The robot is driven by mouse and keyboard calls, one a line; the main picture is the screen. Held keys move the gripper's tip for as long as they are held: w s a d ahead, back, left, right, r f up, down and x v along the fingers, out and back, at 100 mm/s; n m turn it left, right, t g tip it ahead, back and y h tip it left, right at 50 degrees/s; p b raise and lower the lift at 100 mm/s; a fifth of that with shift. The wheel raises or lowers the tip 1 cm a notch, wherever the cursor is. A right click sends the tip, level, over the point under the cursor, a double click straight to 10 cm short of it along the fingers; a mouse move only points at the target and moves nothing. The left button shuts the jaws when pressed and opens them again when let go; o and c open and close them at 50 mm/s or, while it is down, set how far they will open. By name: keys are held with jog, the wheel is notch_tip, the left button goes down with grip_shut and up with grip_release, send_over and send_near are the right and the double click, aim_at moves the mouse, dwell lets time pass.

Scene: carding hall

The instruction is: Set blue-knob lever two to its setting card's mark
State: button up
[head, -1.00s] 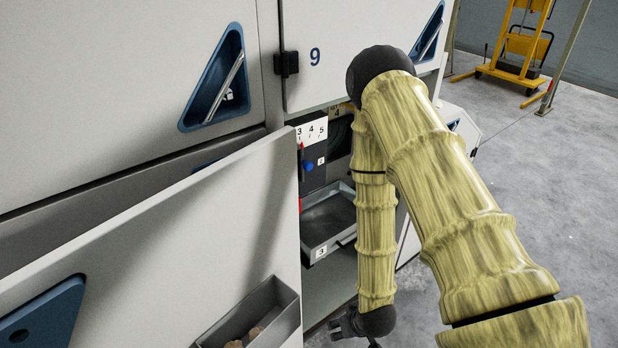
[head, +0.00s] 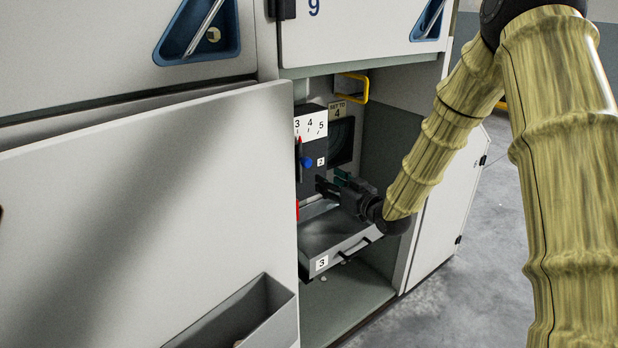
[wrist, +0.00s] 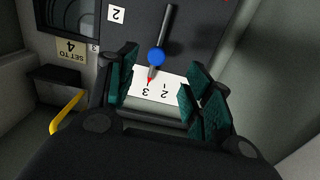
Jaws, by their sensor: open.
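The lever (head: 299,170) with a blue knob (head: 306,162) stands on a dark panel beside a tag "2" (head: 321,161). Its red tip is near the 3 on the white scale (head: 311,126). A setting card (head: 337,109) reading "SET TO 4" is right of the scale. In the wrist view, the blue knob (wrist: 156,57) lies between the fingers in the picture, the red tip close to the upside-down 3, and the card (wrist: 70,50) is at left. My gripper (head: 328,184) is open, below and right of the knob, apparently not touching it.
An open white door (head: 150,200) with a grey bin (head: 245,315) stands left of the recess. A grey tray (head: 335,240) tagged "3" lies below my gripper. A yellow handle (head: 362,88) is at upper right. The cabinet's side wall closes in at right.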

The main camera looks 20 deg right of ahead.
aim_at(309, 164)
jog(key=x, duration=0.3)
jog(key=b+x, duration=0.1)
jog(key=x, duration=0.3)
jog(key=r+b+x, duration=0.1)
jog(key=x, duration=0.3)
jog(key=shift+d+r, duration=0.1)
jog(key=shift+d, duration=0.05)
jog(key=shift+c, duration=0.4)
grip_shut()
